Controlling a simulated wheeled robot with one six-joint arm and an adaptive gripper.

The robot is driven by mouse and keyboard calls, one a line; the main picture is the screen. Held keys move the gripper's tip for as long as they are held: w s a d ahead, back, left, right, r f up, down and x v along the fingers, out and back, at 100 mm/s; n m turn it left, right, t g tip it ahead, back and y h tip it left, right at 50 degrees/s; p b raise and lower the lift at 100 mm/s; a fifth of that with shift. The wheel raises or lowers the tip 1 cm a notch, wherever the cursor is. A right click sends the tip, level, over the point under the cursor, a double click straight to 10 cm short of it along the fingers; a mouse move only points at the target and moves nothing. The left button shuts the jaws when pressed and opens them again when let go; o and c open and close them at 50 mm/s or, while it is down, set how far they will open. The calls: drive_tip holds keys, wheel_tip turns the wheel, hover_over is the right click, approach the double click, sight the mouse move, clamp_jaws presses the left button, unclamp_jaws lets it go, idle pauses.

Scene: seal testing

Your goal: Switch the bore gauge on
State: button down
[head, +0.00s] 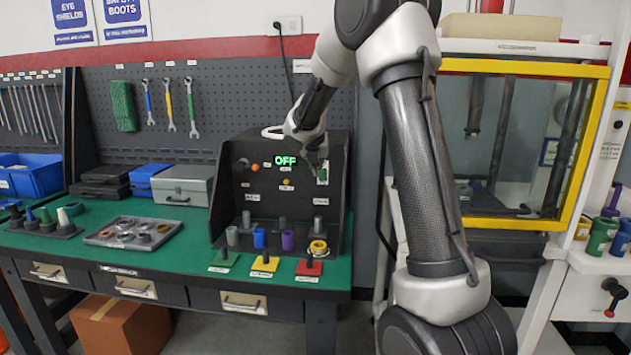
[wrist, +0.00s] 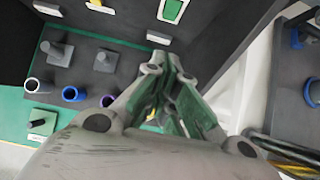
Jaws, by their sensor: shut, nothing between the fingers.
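The bore gauge (head: 268,172) is a dark upright panel on the green bench, with a lit green display (head: 285,160) reading OFF. A pale-framed plate (head: 322,174) with a green part sits at the panel's upper right. It also shows at the top of the wrist view (wrist: 172,11). My gripper (head: 314,160) is in front of the panel's right side, close to this plate. In the wrist view its fingers (wrist: 170,68) are shut and empty, with their tips just below the plate. I cannot tell whether they touch the panel. My arm hides part of the panel's upper right.
Several coloured rings and pegs (head: 260,238) stand on the gauge's lower shelf. Green, yellow and red plates (head: 265,264) lie in front. A grey case (head: 183,184) and a parts tray (head: 132,233) are left. A yellow-framed cabinet (head: 592,150) stands right.

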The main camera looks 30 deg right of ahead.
sight(322, 179)
drive_tip(key=shift+d+f, duration=0.1)
idle(0.3)
drive_tip(key=shift+w+d+r+x, duration=0.2)
drive_tip(key=shift+w+r+x, duration=0.1)
drive_tip(key=shift+x, duration=1.8)
drive_tip(key=shift+w+d+r+x, duration=0.25)
drive_tip(key=shift+x, duration=1.85)
drive_tip(key=shift+w+d+r+x, duration=0.2)
drive_tip(key=shift+w+r+x, duration=0.1)
drive_tip(key=shift+x, duration=1.8)
drive_tip(key=shift+w+d+f, duration=0.15)
drive_tip(key=shift+w+d, duration=0.05)
drive_tip(key=shift+w, duration=0.05)
